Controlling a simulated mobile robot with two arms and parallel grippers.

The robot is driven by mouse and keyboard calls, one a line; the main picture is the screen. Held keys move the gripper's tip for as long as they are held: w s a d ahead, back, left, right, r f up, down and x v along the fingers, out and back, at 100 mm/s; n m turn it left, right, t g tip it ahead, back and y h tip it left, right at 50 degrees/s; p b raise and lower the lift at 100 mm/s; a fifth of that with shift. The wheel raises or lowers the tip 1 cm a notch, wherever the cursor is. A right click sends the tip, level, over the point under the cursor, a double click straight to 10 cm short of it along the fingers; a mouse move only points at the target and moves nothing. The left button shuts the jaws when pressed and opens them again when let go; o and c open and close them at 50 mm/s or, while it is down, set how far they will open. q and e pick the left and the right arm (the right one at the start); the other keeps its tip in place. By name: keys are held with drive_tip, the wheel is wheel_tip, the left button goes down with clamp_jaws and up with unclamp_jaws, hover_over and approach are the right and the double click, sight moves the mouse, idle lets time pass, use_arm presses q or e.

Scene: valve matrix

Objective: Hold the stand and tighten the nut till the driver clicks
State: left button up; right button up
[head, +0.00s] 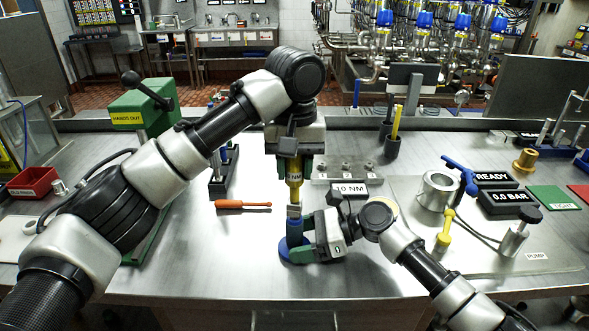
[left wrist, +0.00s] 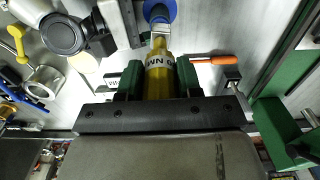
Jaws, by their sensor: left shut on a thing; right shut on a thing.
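My left gripper (head: 294,168) is shut on the yellow torque driver (head: 294,188), which points straight down. The driver also shows in the left wrist view (left wrist: 158,68) between the green fingers, with part of its label readable. Its silver socket end (head: 294,210) is at the top of the blue stand (head: 290,250), which is upright on the table and also shows in the left wrist view (left wrist: 158,12). My right gripper (head: 308,243) is shut on the stand from the right, low down. The nut is hidden at the socket; I cannot tell how it is seated.
An orange-handled screwdriver (head: 243,205) lies left of the stand. A "10 NM" sign (head: 350,190) and a metal block (head: 345,168) are behind it. A green "HANDS OUT" press (head: 140,110) stands left. A pump board (head: 535,258) with fittings lies right.

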use_arm(q)
drive_tip(key=shift+r, duration=2.6)
use_arm(e)
drive_tip(key=o, duration=0.7)
drive_tip(key=v, duration=1.2)
drive_tip(key=shift+f, duration=0.1)
